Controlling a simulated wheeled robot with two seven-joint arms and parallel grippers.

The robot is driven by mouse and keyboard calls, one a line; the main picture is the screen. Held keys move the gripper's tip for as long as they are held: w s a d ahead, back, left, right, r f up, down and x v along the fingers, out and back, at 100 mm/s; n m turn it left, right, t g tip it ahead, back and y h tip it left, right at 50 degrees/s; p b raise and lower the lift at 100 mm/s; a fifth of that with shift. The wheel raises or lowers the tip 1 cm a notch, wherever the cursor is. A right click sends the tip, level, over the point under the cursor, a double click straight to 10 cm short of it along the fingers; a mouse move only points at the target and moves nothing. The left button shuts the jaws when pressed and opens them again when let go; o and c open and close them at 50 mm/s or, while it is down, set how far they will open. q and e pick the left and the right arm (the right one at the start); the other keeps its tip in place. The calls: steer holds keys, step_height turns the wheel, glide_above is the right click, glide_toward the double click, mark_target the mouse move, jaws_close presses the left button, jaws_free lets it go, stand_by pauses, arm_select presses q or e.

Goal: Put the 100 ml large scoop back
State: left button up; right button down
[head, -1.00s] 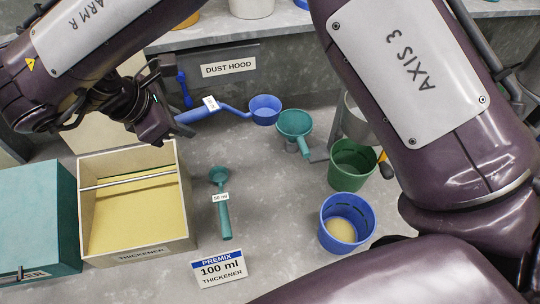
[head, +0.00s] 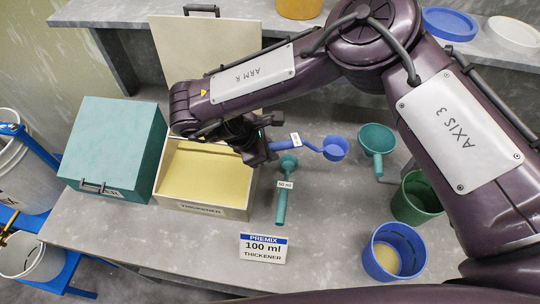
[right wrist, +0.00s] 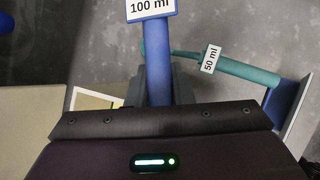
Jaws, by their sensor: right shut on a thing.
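My right gripper (head: 258,151) is shut on the handle of the blue 100 ml large scoop (head: 336,149), by the right rear corner of the thickener box (head: 205,209). The scoop points right in the head view, its bowl looking empty. Its blue handle (right wrist: 157,62) and white 100 ml tag (right wrist: 150,8) show in the right wrist view; the fingertips are mostly hidden. The teal 50 ml scoop (head: 281,204) lies on the bench just right of the box, close to the blue scoop in the picture. My left gripper is not in view.
A premix 100 ml card (head: 264,248) stands in front. A teal funnel (head: 376,139), a green pail (head: 415,198) and a blue pail (head: 395,250) with pale powder are to the right. A closed teal box (head: 112,148) is left.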

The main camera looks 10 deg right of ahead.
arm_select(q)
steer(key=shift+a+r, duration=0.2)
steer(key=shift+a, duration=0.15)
arm_select(e)
step_height(320, 180, down, 5)
steer(key=shift+r, duration=0.2)
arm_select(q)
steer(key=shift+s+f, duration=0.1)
arm_select(e)
steer(key=shift+f, duration=0.1)
steer(key=shift+f+b, duration=0.3)
steer(key=shift+f, duration=0.2)
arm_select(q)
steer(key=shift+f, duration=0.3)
arm_select(e)
steer(key=c, duration=1.3)
jaws_free()
steer(key=shift+r, duration=0.1)
